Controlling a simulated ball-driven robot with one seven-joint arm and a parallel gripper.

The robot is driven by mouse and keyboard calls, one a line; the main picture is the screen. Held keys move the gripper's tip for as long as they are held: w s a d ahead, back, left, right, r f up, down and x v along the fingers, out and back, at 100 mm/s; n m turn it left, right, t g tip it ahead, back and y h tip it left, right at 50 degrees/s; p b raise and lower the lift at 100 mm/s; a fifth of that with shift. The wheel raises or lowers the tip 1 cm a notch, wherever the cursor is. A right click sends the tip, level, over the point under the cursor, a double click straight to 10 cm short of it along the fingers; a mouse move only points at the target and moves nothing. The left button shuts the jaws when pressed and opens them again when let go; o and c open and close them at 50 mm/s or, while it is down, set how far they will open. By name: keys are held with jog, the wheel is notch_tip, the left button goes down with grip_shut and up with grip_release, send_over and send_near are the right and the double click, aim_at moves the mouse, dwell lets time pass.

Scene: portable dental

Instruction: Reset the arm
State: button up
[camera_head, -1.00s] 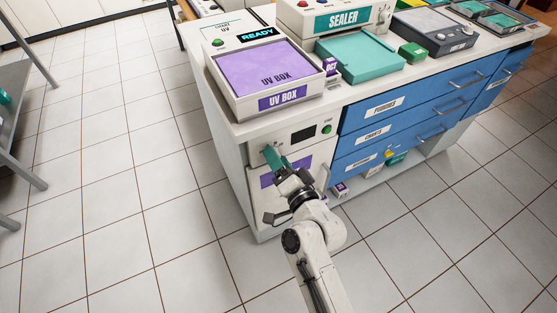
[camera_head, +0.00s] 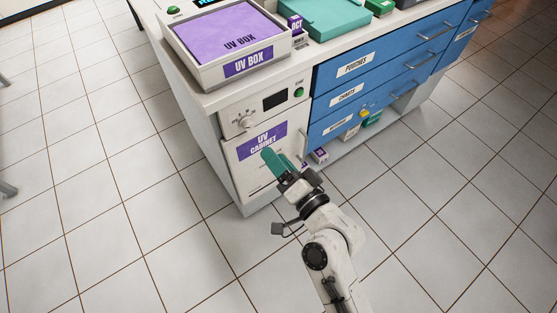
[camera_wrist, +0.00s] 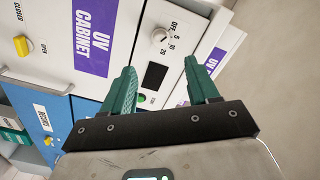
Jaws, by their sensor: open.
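My gripper (camera_head: 275,165) has teal fingers and is in front of the UV cabinet (camera_head: 243,180), low over the floor in the head view. In the wrist view my gripper (camera_wrist: 163,85) has its two teal fingers spread apart with nothing between them. Past the fingertips are the cabinet's white knob (camera_wrist: 159,37), a dark display (camera_wrist: 154,76) and a green button (camera_wrist: 141,99). In the head view the gripper overlaps the cabinet door; whether it touches cannot be told.
The UV box (camera_head: 225,45) with a purple lid stands on the counter above the cabinet. Blue drawers (camera_head: 372,85) with bar handles are to the right. Small boxes (camera_head: 319,155) sit on a low shelf. Tiled floor (camera_head: 100,200) is open at left and front.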

dwell(0.5)
jog(key=s+d+n+g+h+p, duration=0.4)
jog(key=s+d+g+h+p, duration=0.6)
jog(key=s+d, duration=1.6)
jog(key=d+g+p, duration=0.1)
jog(key=g, duration=0.3)
jog(key=shift+s+f+n, duration=0.2)
jog(key=shift+n, duration=0.1)
